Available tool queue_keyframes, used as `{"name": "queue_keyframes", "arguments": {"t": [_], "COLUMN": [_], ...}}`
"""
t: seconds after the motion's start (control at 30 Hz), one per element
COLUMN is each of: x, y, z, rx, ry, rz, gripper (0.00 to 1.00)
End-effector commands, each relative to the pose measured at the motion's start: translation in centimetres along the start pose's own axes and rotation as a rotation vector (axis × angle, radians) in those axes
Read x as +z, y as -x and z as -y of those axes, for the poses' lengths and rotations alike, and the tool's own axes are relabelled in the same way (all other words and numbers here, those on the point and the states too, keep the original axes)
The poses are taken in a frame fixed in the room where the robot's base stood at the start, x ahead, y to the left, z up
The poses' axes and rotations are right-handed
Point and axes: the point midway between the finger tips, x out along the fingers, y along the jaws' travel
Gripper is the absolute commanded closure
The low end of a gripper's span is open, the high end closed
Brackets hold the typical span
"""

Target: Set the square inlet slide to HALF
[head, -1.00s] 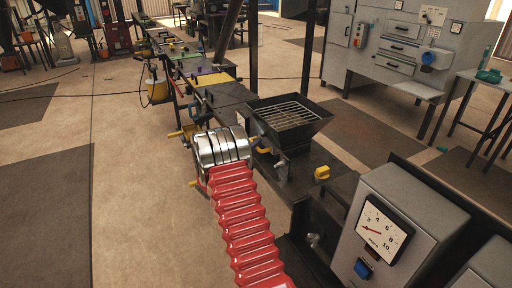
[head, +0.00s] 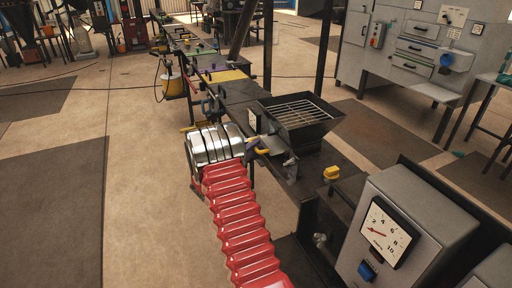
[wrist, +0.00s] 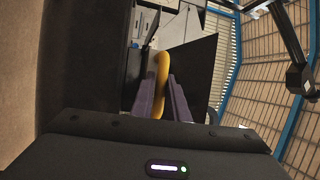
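The square hopper (head: 300,128) with a bar grate on top stands on the dark bench in the head view. A pale metal plate at its near left side (head: 272,143) looks like the inlet slide. A yellow handle (wrist: 160,85) stands between the two purple-grey fingers of my gripper (wrist: 163,90) in the wrist view. The fingers lie close on both sides of it; whether they press on it cannot be told. In the head view my gripper (head: 256,147) is beside the hopper's left edge, partly hidden by my silver wrist. No HALF mark is readable.
A grey box with a dial gauge (head: 387,233) and blue button stands at front right. The bench runs on to the back. Open floor (head: 130,190) lies at left.

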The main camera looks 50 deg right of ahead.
Motion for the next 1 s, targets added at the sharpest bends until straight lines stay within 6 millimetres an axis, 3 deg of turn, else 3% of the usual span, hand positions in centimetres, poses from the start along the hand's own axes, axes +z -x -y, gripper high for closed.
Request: {"name": "queue_keyframes", "arguments": {"t": [0.47, 0.67, 1.0], "x": [-0.1, -0.2, -0.2], "y": [0.6, 2.9, 8.8], "z": [-0.1, -0.1, -0.3], "rx": [0.001, 0.001, 0.003], "ry": [0.003, 0.003, 0.004], "rz": [-0.001, -0.001, 0.0], "gripper": [0.8, 0.8, 0.8]}}
